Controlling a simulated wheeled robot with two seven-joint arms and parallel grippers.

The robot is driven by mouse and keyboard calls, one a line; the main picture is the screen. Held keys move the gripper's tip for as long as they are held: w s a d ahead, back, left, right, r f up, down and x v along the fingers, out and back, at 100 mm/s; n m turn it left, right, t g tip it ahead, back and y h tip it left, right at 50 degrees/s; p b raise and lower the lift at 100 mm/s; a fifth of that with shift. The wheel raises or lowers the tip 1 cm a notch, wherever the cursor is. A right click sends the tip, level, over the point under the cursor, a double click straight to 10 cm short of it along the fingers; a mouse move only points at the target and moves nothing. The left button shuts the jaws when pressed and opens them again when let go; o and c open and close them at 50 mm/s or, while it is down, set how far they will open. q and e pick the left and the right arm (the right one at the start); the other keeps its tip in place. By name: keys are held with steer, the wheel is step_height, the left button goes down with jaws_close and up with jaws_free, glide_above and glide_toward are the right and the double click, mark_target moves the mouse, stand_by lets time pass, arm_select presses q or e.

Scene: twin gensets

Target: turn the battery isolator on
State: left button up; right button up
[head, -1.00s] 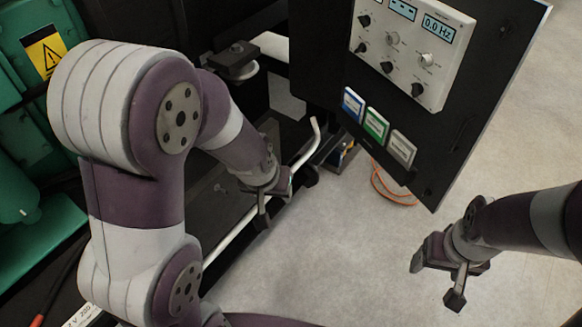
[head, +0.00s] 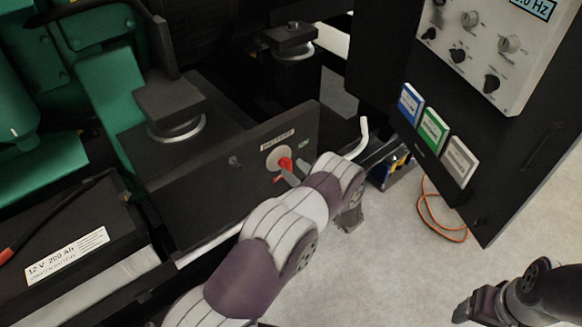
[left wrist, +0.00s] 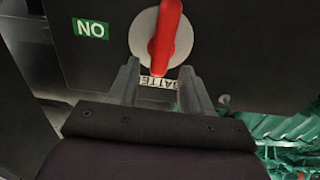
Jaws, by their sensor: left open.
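The battery isolator is a pale round disc with a red handle (head: 286,164) on a dark panel, under a "BATTERY" label. A green "ON" label (head: 303,145) sits to its upper right. The left wrist view shows them upside down: the red handle (left wrist: 166,38) stands nearly upright across the disc, with the "ON" label (left wrist: 90,29) to its left. My left gripper (left wrist: 159,80) is open, its fingertips on either side of the handle's lower end in that view; I cannot tell whether they touch. In the head view this gripper (head: 294,174) is partly hidden by its arm. My right gripper (head: 476,308) is cut off at the lower right.
A control panel (head: 478,45) with knobs and coloured blocks stands open at the right. A bent pale rail end (head: 363,133) is right of the isolator. A battery (head: 65,255) lies lower left, green machinery (head: 70,60) upper left.

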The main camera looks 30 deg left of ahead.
mark_target(281, 165)
arm_select(q)
steer(key=shift+x, duration=1.25)
jaws_close()
steer(key=shift+n, duration=0.3)
steer(key=n+b, duration=0.2)
steer(key=n, duration=0.1)
steer(key=shift+s+f+n, duration=0.1)
steer(key=shift+s+n, duration=0.05)
steer(key=shift+n, duration=0.25)
steer(key=n+b, duration=0.1)
steer(key=n, duration=0.1)
steer(key=n+b, duration=0.1)
steer(key=n, duration=0.1)
steer(key=shift+s+a+f+n, duration=0.1)
steer(key=shift+s+a+n, duration=0.1)
steer(key=shift+n, duration=0.1)
steer(key=n+b, duration=0.1)
steer(key=n, duration=0.2)
steer(key=n+b, duration=0.4)
steer(key=n, duration=0.1)
steer(key=shift+s+f+n, duration=0.15)
steer(key=shift+f+n, duration=0.15)
steer(key=shift+f, duration=0.05)
steer(key=shift+n, duration=0.3)
